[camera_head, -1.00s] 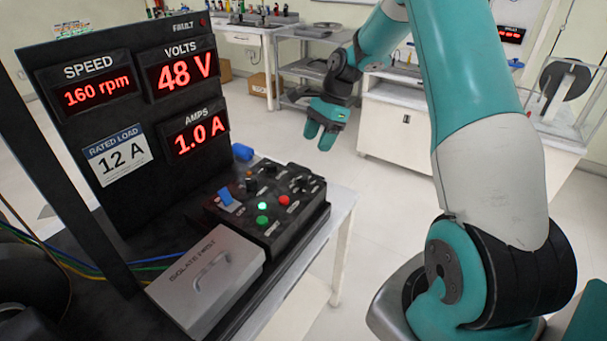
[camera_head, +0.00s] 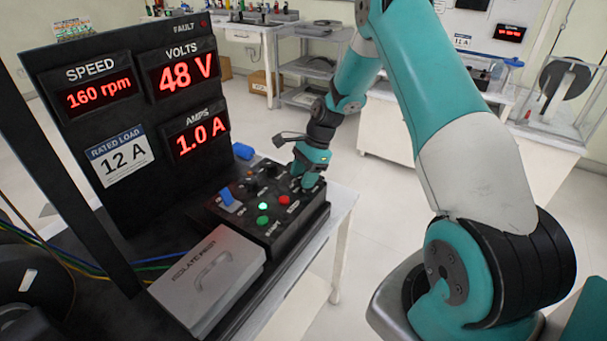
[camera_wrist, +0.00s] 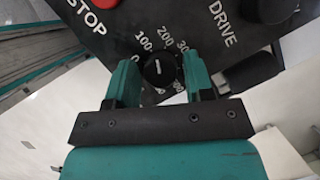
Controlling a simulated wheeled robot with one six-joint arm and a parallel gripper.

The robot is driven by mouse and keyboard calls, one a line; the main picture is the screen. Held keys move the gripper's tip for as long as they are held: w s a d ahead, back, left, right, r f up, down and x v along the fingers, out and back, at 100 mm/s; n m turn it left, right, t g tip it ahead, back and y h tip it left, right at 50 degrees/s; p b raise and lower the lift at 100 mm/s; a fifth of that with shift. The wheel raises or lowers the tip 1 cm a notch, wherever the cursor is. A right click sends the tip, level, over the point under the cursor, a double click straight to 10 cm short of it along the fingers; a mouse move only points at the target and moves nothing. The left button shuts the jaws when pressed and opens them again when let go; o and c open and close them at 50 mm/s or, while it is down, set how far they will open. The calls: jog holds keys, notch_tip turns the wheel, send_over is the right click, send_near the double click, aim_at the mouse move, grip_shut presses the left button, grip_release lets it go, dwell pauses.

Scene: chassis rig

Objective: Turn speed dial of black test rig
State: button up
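The speed dial (camera_wrist: 158,70) is a round black knob with a white pointer mark, on a printed scale with 0, 100, 200 and 300 legible. My gripper (camera_wrist: 160,66) is open, with one teal finger on each side of the dial and narrow gaps visible. In the head view my gripper (camera_head: 308,181) is down at the far right corner of the black control box (camera_head: 292,228) and hides the dial. The black test rig's panel (camera_head: 165,208) stands behind. Its SPEED display (camera_head: 100,95) reads 160 rpm.
In the wrist view, a black cylindrical part (camera_wrist: 250,75) is close to the right finger.

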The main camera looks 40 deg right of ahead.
jog(key=c, duration=0.6)
jog(key=shift+n, duration=0.3)
jog(key=shift+w+r+n+g+p, duration=0.1)
jog(key=shift+n+g+p, duration=0.35)
jog(key=shift+n, duration=0.75)
jog(key=n+g, duration=0.1)
jog(key=n, duration=0.2)
jog(key=shift+n+g, duration=0.25)
jog(key=shift+n, duration=0.15)
jog(key=n+g+h, duration=0.1)
jog(key=n, duration=0.2)
jog(key=shift+w+n+b, duration=0.1)
jog(key=shift+n+b, duration=0.2)
jog(key=shift+b, duration=0.05)
jog(key=shift+n+g+h+b, duration=0.5)
jog(key=shift+n+h, duration=0.2)
jog(key=shift+n, duration=1.1)
